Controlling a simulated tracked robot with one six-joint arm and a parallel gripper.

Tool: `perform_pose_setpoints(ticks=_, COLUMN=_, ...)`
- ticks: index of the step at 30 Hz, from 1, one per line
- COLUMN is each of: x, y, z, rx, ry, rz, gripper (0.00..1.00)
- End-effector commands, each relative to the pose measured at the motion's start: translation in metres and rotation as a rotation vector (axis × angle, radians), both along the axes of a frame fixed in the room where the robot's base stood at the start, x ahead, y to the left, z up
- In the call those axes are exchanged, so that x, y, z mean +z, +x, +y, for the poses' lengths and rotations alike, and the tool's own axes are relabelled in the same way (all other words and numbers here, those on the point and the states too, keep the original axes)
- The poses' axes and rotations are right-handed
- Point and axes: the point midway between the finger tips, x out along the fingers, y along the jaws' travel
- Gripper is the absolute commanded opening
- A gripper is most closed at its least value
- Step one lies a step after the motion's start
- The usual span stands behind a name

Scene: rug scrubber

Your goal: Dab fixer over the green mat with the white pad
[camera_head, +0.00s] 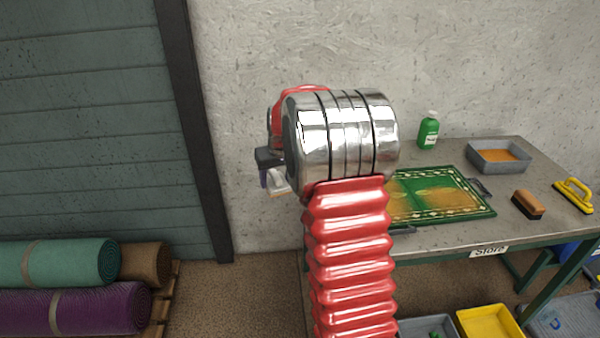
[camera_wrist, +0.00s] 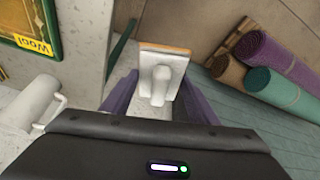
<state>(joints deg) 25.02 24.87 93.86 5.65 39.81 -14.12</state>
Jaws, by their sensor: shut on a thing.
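The white pad (camera_wrist: 163,62) is in my gripper (camera_wrist: 160,92), held by its upright handle between the purple fingers. An orange-tan layer shows along its far edge. In the head view, my gripper (camera_head: 268,180) and the pad (camera_head: 278,187) hang left of the bench, partly hidden by my arm. The green mat (camera_head: 440,190) lies on the bench to the right, with yellow-brown patches and a patterned border; my arm hides its left part. A corner of the mat (camera_wrist: 45,15) shows at upper left in the wrist view. A grey tray (camera_head: 470,159) holds orange liquid.
A green bottle (camera_head: 428,132) stands behind the mat. A brown brush (camera_head: 528,205) and a yellow-handled tool (camera_head: 574,194) lie at the right. A white handled object (camera_wrist: 30,106) shows in the wrist view.

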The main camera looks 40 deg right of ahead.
Motion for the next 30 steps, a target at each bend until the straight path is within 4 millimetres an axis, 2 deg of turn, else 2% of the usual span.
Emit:
perform_pose_setpoints(ticks=1, x=0.002, y=0.001, z=0.017, rx=0.018, ry=-0.001, rz=-0.002, gripper=0.25)
perform_pose_setpoints(ticks=11, x=0.005, y=-0.004, z=0.114, rx=0.103, ry=-0.001, rz=-0.003, gripper=0.25)
perform_pose_setpoints(ticks=21, x=0.007, y=-0.026, z=0.209, rx=0.195, ry=0.0, rz=-0.008, gripper=0.25)
perform_pose_setpoints(ticks=27, x=0.007, y=-0.043, z=0.251, rx=0.238, ry=0.003, rz=-0.012, gripper=0.25)
perform_pose_setpoints(ticks=30, x=0.006, y=-0.048, z=0.262, rx=0.252, ry=0.003, rz=-0.012, gripper=0.25)
